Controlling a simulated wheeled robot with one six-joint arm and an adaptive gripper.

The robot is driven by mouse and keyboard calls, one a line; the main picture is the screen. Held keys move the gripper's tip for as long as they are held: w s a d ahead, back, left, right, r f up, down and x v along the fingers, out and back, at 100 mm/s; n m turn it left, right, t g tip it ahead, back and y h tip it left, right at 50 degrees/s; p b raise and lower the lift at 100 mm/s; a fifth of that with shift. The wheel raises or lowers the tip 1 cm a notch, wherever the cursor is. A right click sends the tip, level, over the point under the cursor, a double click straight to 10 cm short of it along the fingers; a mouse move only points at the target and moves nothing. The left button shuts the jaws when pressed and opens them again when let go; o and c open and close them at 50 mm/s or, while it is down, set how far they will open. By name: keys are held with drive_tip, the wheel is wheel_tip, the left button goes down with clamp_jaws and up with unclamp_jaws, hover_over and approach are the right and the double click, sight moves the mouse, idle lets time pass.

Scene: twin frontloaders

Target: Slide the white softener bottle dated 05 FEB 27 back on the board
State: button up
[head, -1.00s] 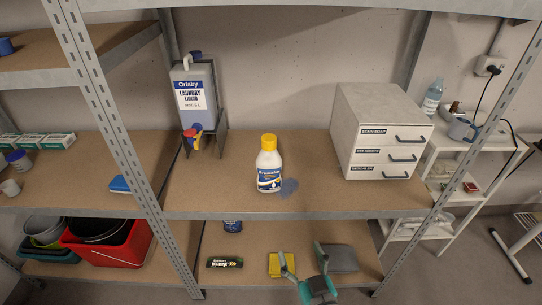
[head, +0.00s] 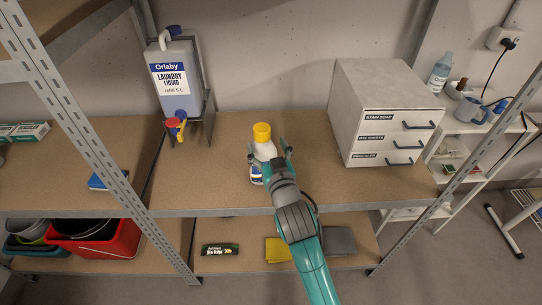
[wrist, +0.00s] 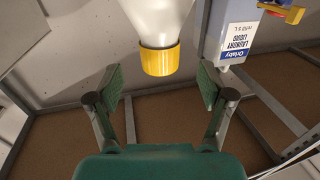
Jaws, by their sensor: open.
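The white bottle (head: 264,150) with a yellow cap stands upright on the middle board (head: 225,170), and my gripper hides much of its label. No date can be read on it. In the wrist view the picture is upside down, and the bottle (wrist: 163,18) shows with its cap (wrist: 160,62) between the fingertips. My gripper (head: 270,153) is open, one finger at each side of the bottle in the head view. The wrist view also shows my gripper (wrist: 160,82) spread wider than the cap. Whether a finger touches the bottle cannot be told.
A laundry liquid dispenser (head: 181,85) in a metal stand is at the back left. A drawer box (head: 380,110) is at the right. Bare board lies behind and beside the bottle. A shelf upright (head: 85,150) crosses at left. A yellow cloth (head: 277,249) lies on the board below.

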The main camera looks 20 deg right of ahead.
sight(264, 139)
drive_tip(key=shift+w+d, duration=0.15)
drive_tip(key=shift+w, duration=1.25)
drive_tip(key=shift+w+d, duration=0.1)
drive_tip(key=shift+w, duration=1.3)
clamp_jaws()
drive_tip(key=shift+w+d, duration=0.3)
drive_tip(key=shift+w, duration=0.65)
drive_tip(key=shift+w+d, duration=0.35)
drive_tip(key=shift+w, duration=0.55)
drive_tip(key=shift+w+d, duration=0.3)
drive_tip(key=shift+w, duration=0.65)
drive_tip(key=shift+w+d, duration=0.3)
drive_tip(key=shift+w, duration=0.65)
drive_tip(key=shift+w+d, duration=0.3)
drive_tip(key=shift+w, duration=0.6)
drive_tip(key=shift+w+d, duration=0.3)
drive_tip(key=shift+w, duration=0.75)
drive_tip(key=shift+w+d, duration=0.3)
drive_tip(key=shift+w, duration=0.6)
drive_tip(key=shift+w+d, duration=0.3)
drive_tip(key=shift+w, duration=0.6)
drive_tip(key=shift+w+d, duration=0.3)
drive_tip(key=shift+w, duration=0.6)
